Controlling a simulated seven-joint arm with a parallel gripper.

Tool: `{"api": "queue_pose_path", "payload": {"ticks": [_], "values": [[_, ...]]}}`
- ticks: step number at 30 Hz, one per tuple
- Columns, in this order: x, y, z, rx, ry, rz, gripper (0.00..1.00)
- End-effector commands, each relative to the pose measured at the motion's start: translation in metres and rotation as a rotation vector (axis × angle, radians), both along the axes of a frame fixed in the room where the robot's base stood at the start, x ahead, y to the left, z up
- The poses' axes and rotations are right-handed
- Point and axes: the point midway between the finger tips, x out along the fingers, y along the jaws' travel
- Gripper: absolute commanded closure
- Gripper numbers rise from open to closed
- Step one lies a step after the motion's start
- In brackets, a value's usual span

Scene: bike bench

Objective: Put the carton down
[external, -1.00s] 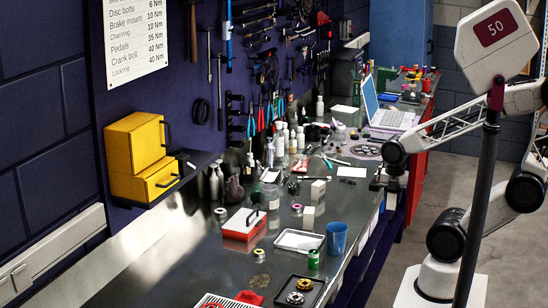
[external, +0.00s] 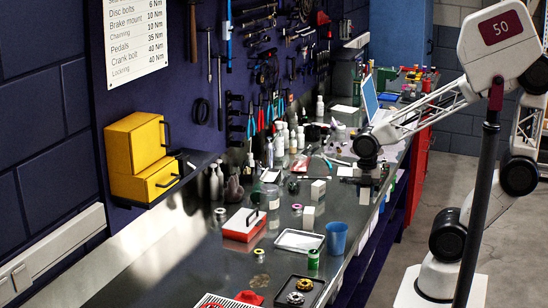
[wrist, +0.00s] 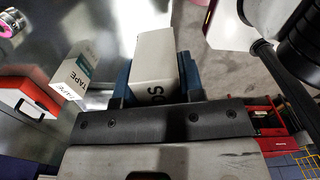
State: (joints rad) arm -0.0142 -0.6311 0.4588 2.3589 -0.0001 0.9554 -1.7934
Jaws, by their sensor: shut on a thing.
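A white carton (wrist: 155,58) with dark lettering sits between the blue fingers of my gripper (wrist: 157,78) in the wrist view. The fingers are shut on its two sides. In the external view my gripper (external: 366,177) is at the bench's right edge, with the pale carton (external: 365,196) below it, small and partly hidden. I cannot tell whether its bottom touches anything. Another white carton marked TAPE (wrist: 78,74) is left of my gripper in the wrist view. In the external view two white cartons stand on the bench (external: 272,262), one farther back (external: 318,188) and one nearer (external: 308,217).
A blue cup (external: 336,238), a white tray (external: 299,242) and a red box with a white lid (external: 243,224) are on the near bench. Bottles and tools crowd the back. A laptop (external: 370,100) stands at the far end. Some bare bench surrounds the cartons.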

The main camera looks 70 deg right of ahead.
Motion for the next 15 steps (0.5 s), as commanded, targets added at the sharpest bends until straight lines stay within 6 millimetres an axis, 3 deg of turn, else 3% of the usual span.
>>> {"api": "queue_pose_path", "payload": {"ticks": [15], "values": [[0.076, 0.073, 0.010, 0.000, 0.001, 0.151, 0.88]]}}
